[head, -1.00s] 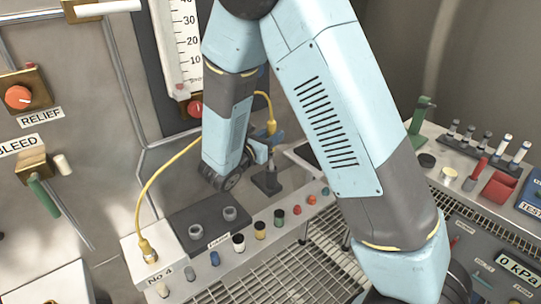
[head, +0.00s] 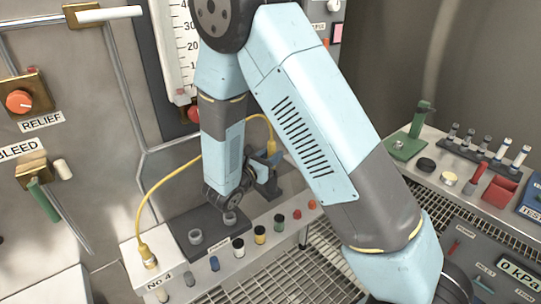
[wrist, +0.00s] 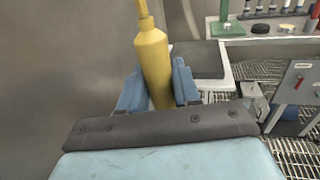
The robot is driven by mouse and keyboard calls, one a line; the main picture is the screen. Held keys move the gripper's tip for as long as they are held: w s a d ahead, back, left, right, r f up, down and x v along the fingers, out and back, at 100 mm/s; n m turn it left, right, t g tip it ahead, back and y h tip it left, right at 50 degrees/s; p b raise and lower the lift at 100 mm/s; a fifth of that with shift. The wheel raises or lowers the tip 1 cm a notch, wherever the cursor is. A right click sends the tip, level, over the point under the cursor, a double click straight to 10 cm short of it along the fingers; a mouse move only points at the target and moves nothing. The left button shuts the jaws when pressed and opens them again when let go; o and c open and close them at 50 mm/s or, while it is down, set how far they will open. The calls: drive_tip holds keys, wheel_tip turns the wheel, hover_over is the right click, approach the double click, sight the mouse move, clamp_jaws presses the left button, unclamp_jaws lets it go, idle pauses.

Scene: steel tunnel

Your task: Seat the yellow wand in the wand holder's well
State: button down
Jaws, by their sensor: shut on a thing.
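My gripper (head: 268,160) is shut on the yellow wand (head: 271,146), beyond my forearm in the head view. In the wrist view the wand (wrist: 152,62) stands between my two blue fingers, its thick body narrowing to a neck at the top. A yellow cable arcs from the wand to a plug on the white No 4 box (head: 138,272). A dark stand (head: 268,187) shows just below my gripper; I cannot tell whether it is the wand holder. No well opening is visible, and the wand's lower end is hidden.
A dark plate (head: 182,226) with two grey rings sits beside the No 4 box, close to my wrist. Several coloured knobs line the bench front. Metal grating lies between the benches.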

drive_tip(key=c, duration=0.8)
unclamp_jaws()
drive_tip(key=v, duration=1.2)
drive_tip(key=s+d+r+m+g, duration=0.2)
drive_tip(key=d+r+m+g, duration=0.25)
drive_tip(key=d, duration=0.25)
drive_tip(key=s+d+r+m+g+y, duration=0.1)
drive_tip(key=d+r+m+g, duration=0.3)
drive_tip(key=d, duration=0.3)
drive_tip(key=s+d+r+m+g, duration=0.2)
drive_tip(key=d+r+m+g, duration=0.15)
drive_tip(key=d+m, duration=0.2)
drive_tip(key=s+d+r+m+t+y, duration=0.4)
drive_tip(key=s+d+r+m+y, duration=0.3)
drive_tip(key=s+r+m+y, duration=0.3)
drive_tip(key=shift+s+r+m+y, duration=0.45)
drive_tip(key=shift+s+m, duration=0.4)
drive_tip(key=shift+m, duration=1.05)
